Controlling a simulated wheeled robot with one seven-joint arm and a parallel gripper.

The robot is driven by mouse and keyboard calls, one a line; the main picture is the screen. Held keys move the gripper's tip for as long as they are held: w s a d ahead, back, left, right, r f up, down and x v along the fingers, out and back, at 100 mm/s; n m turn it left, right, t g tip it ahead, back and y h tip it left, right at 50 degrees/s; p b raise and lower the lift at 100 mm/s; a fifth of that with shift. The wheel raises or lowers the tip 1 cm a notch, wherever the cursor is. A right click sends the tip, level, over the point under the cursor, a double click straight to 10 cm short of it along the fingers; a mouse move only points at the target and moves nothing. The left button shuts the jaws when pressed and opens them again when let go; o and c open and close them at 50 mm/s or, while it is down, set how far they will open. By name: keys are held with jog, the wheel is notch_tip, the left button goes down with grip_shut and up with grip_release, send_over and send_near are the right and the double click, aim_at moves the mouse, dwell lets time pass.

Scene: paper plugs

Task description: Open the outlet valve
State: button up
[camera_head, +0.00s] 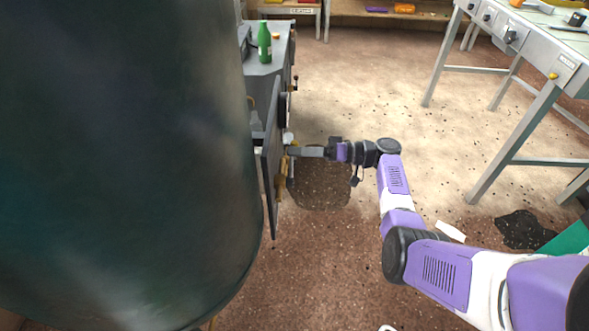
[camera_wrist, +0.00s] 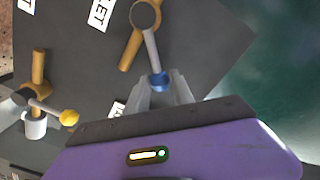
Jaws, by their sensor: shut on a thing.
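In the wrist view, a brass valve (camera_wrist: 128,52) on a dark grey panel (camera_wrist: 200,50) has a grey lever with a blue tip (camera_wrist: 158,80). The lever slants down from the valve's round hub. My gripper (camera_wrist: 165,88) is shut on the blue tip. A second brass valve (camera_wrist: 38,68) at the left has a lever with a yellow tip (camera_wrist: 68,117), apart from my gripper. White labels show only in part; one near the held valve ends in "ET", so I cannot tell inlet from outlet. In the head view my gripper (camera_head: 305,152) reaches the panel (camera_head: 270,170) edge-on; the levers are hard to make out.
A large dark green tank (camera_head: 120,150) fills the left of the head view, close to the panel. A green bottle (camera_head: 264,43) stands on a grey cabinet behind. A metal table (camera_head: 545,60) stands at the right. The floor between is open, with dark stains.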

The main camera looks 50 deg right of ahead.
jog(key=shift+w+d+f+m+b, duration=0.25)
jog(key=shift+f+m+b, duration=0.2)
jog(key=shift+m, duration=0.3)
jog(key=shift+w+d+f+m+b, duration=0.15)
jog(key=shift+d+f+m+b, duration=0.15)
jog(key=shift+f+m, duration=0.35)
jog(key=shift+r, duration=0.15)
jog(key=shift+w+d+f+m+b, duration=0.15)
jog(key=shift+f+m+b, duration=0.35)
jog(key=shift+m, duration=0.35)
jog(key=shift+w+d+f+m+b, duration=0.1)
jog(key=shift+f+m+b, duration=0.15)
jog(key=shift+f+m, duration=0.5)
jog(key=shift+r, duration=0.15)
